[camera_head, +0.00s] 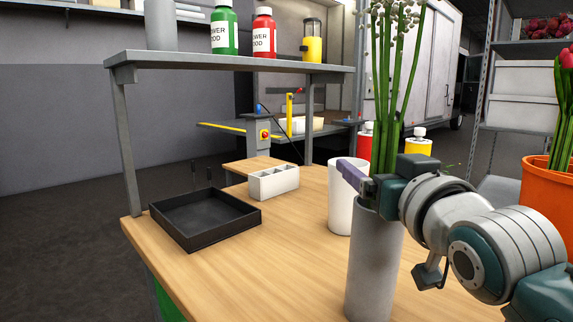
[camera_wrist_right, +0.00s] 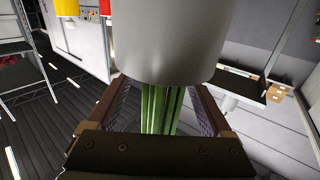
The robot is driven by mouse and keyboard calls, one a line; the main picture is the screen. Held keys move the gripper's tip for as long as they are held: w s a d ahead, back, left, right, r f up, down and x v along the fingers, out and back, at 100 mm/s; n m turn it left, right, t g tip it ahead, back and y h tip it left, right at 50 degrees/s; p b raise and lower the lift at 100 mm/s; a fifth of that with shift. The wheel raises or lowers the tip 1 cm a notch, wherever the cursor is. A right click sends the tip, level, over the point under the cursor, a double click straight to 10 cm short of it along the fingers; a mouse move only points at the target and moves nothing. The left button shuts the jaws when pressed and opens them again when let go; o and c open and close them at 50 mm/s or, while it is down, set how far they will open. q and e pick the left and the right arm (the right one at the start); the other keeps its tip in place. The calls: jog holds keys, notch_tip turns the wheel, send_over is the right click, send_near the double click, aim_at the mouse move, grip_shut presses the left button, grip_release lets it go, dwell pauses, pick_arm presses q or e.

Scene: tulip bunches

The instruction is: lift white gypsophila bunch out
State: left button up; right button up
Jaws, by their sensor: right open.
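The white gypsophila bunch (camera_head: 388,95) stands upright in a tall grey vase (camera_head: 374,265) at the near edge of the wooden table. Its green stems rise out of the vase mouth, and its white blooms are partly cut off by the top of the picture. My right gripper (camera_head: 357,180) is at the stems, level with the vase rim. In the right wrist view the green stems (camera_wrist_right: 162,110) run between the two open fingers, and the grey vase (camera_wrist_right: 167,40) is close beyond them. My left gripper is not seen.
A white vase (camera_head: 341,205) stands just behind the grey vase. A black tray (camera_head: 205,238) and a white divided box (camera_head: 273,183) sit on the wooden table (camera_head: 262,262). A grey shelf (camera_head: 230,63) with bottles overhangs it. An orange bucket (camera_head: 549,205) of tulips is at right.

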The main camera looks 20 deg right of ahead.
grip_shut()
dwell(0.7)
